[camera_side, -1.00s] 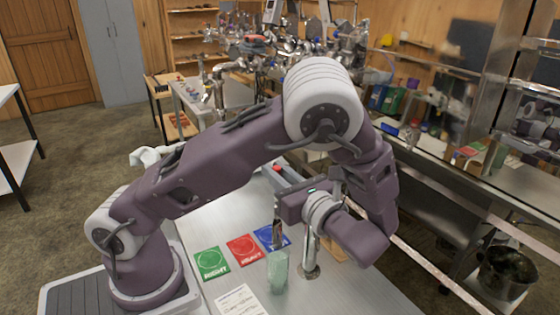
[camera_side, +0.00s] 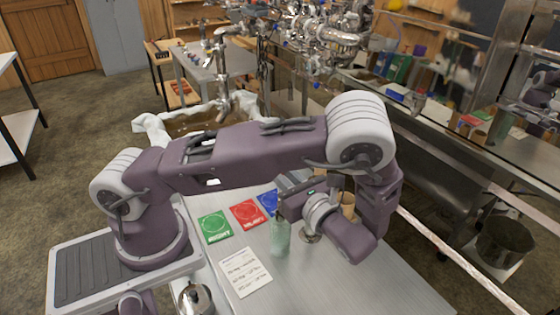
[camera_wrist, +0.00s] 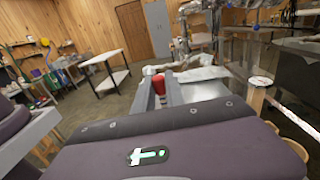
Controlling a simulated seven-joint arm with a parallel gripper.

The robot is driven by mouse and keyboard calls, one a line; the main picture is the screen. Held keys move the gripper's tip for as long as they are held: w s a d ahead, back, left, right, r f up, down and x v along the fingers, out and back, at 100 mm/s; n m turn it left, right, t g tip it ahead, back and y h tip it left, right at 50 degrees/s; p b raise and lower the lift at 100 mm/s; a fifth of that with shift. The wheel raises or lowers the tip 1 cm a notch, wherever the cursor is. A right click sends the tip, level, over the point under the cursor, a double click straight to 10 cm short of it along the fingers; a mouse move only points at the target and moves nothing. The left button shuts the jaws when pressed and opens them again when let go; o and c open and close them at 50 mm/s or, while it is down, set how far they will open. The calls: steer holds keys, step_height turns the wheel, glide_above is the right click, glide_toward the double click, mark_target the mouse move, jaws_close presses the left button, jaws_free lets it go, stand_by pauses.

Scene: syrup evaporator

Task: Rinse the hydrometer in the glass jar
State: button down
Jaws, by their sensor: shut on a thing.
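The greenish glass jar (camera_side: 280,238) stands upright on the steel table in the side view. My gripper (camera_side: 280,202) is level, just above the jar's mouth. In the wrist view my gripper's two fingers (camera_wrist: 160,95) are closed around a slim thing with a red part (camera_wrist: 158,84), which I take to be the hydrometer. Its lower part is hidden in the wrist view. In the side view the hydrometer is too small and covered to make out clearly, so I cannot tell how far it is inside the jar.
Green (camera_side: 214,227), red (camera_side: 247,213) and blue cards lie behind the jar. A printed sheet (camera_side: 246,271) lies in front, with a metal pot (camera_side: 195,299) at the near edge. A wooden cup (camera_side: 348,204) stands behind my wrist. The right of the table is clear.

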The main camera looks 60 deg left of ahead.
mark_target(280, 191)
steer(key=shift+f, duration=3.25)
steer(key=shift+r, duration=0.15)
steer(key=shift+r, duration=0.35)
steer(key=shift+f, duration=0.1)
steer(key=shift+f, duration=0.35)
steer(key=shift+r, duration=0.1)
